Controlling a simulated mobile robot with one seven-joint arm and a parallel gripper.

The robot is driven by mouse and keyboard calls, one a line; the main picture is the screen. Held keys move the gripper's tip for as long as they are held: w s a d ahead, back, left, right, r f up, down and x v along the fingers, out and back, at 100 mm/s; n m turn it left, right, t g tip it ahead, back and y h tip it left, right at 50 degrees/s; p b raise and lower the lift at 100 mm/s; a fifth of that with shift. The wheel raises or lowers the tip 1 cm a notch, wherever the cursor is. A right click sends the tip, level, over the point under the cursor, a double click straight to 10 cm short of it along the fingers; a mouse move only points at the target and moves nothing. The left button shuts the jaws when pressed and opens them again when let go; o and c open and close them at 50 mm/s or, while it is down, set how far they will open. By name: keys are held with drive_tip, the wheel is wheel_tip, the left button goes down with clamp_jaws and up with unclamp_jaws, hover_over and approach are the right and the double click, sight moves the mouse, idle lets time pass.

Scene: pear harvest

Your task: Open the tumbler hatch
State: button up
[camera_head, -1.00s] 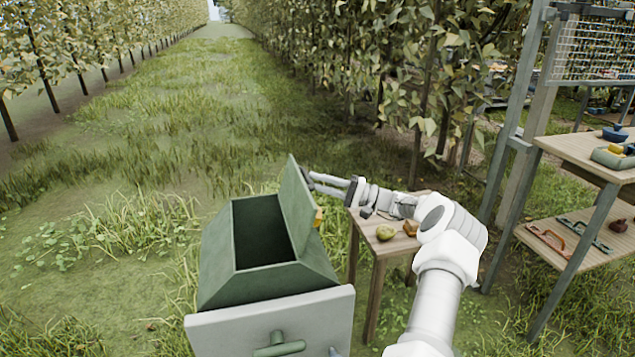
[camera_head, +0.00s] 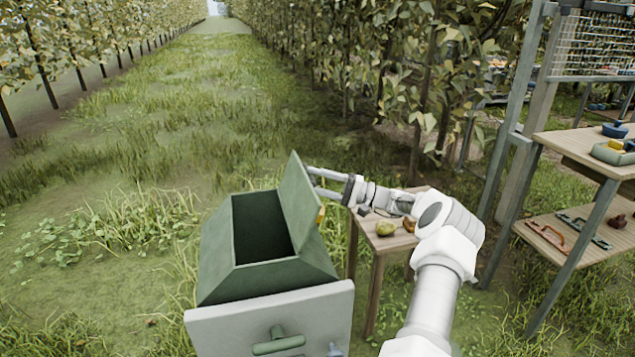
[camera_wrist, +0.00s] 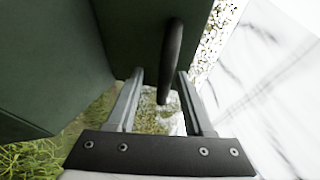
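The green tumbler (camera_head: 275,283) stands in the lower middle of the head view. Its hatch (camera_head: 299,203) stands raised at the right side of the dark opening (camera_head: 262,235), leaning slightly. In the wrist view the hatch panel (camera_wrist: 130,25) fills the top, with a dark bar handle (camera_wrist: 172,50) on it. My gripper (camera_head: 314,180) is at the hatch's right side, near its upper part. In the wrist view my gripper (camera_wrist: 160,78) is open, its fingers apart on either side of the handle's line, with gaps showing. Whether a finger touches the handle cannot be told.
A small wooden table (camera_head: 378,250) with a green pear (camera_head: 386,229) and a brown fruit (camera_head: 409,225) stands under my forearm. A wooden shelf rack (camera_head: 570,225) with tools is at the right. Grass on the left is clear.

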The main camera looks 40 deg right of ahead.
drive_tip(key=p+v, duration=0.1)
drive_tip(key=v, duration=1.6)
drive_tip(key=shift+s, duration=0.15)
drive_tip(key=shift+d, duration=0.1)
